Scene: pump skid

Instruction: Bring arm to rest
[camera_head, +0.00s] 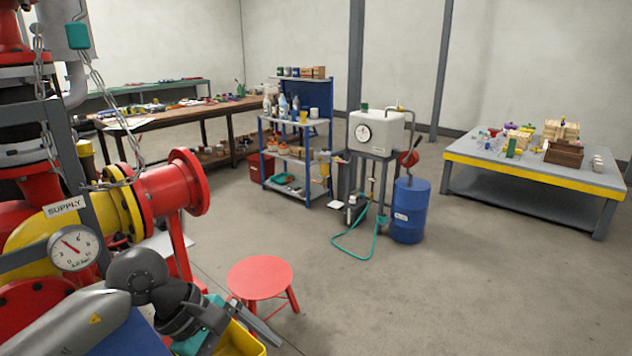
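My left arm comes in from the lower left, in front of the pump skid. Its gripper (250,325) is low in the picture, pointing right and down, over or in front of a yellow bin (240,342). The fingers are seen edge-on, so I cannot tell whether they are open or shut, and I see nothing clearly held. A teal part shows beside the wrist; what it belongs to is unclear. My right gripper is not in view.
Red and yellow pipework with a SUPPLY label (65,206), a gauge (73,248) and a chain stands close at left. A red stool (260,279) is just beyond the gripper. A blue drum (410,210) and a yellow-edged table (535,174) stand farther off. The right foreground floor is clear.

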